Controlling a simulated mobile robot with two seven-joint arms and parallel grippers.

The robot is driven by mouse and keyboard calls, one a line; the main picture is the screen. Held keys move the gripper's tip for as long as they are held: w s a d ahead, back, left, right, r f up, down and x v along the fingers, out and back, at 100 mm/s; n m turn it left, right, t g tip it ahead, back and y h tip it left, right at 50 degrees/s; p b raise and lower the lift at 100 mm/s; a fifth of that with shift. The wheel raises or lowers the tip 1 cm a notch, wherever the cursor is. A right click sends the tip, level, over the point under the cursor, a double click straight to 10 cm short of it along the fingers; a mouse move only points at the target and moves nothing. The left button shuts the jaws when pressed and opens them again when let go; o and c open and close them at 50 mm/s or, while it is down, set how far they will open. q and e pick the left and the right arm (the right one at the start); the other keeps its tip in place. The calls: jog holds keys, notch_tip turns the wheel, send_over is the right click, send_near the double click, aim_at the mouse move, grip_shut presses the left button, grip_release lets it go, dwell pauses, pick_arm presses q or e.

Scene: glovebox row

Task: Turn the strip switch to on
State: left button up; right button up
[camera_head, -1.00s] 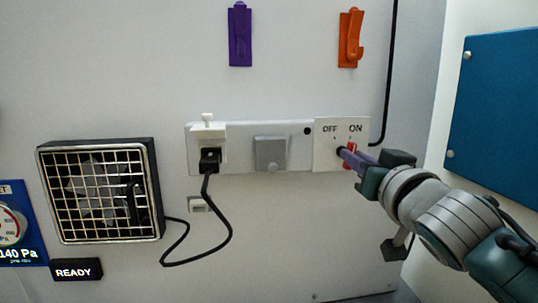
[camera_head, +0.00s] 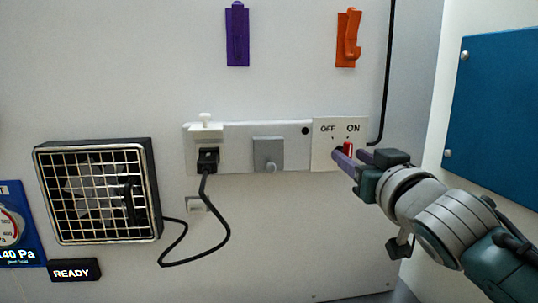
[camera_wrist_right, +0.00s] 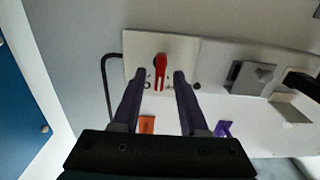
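The strip switch has a red handle (camera_head: 348,149) on a white plate (camera_head: 324,158) marked OFF at left and ON at right. It is at the right end of the wall strip. In the right wrist view the red handle (camera_wrist_right: 161,72) points down the picture, toward the hooks' side. Exactly which mark it points at I cannot tell. My right gripper (camera_head: 351,154) is open at the handle. In the wrist view its purple fingers (camera_wrist_right: 160,75) stand either side of the handle, with gaps on both sides. My left gripper is not in view.
The strip also carries a grey block (camera_head: 268,153) and a black plug (camera_head: 207,160) with a cord. A fan grille (camera_head: 98,190) is at left. A purple hook (camera_head: 237,35) and orange hook (camera_head: 347,40) are above. A blue panel (camera_head: 492,95) is at right.

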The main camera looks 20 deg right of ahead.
jog(key=b+v, duration=0.1)
jog(key=v, duration=0.9)
jog(key=shift+b, duration=0.4)
jog(key=shift+a, duration=0.1)
